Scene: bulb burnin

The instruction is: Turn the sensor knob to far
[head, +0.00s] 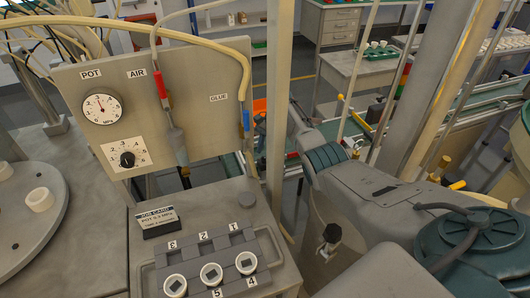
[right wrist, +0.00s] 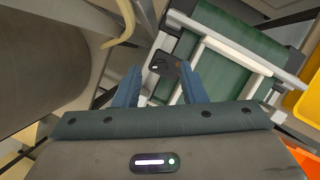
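In the right wrist view, a small black box (right wrist: 163,63) with a pale mark on it sits on the pale frame beside a green conveyor belt. It may be the sensor; I cannot make out a knob or its setting. My right gripper (right wrist: 157,76) is open, its two blue fingers apart with the black box just beyond and between their tips. Whether they touch it I cannot tell. In the head view my right arm reaches forward past the post, and the gripper is small and partly hidden. My left gripper is not in view.
A panel (head: 196,140) carries a gauge (head: 103,109) and a numbered black knob (head: 127,159). A tray (head: 195,262) holds white round cups. A tall post (head: 278,90) stands left of my right arm. A yellow bin (right wrist: 304,85) is at the wrist view's right.

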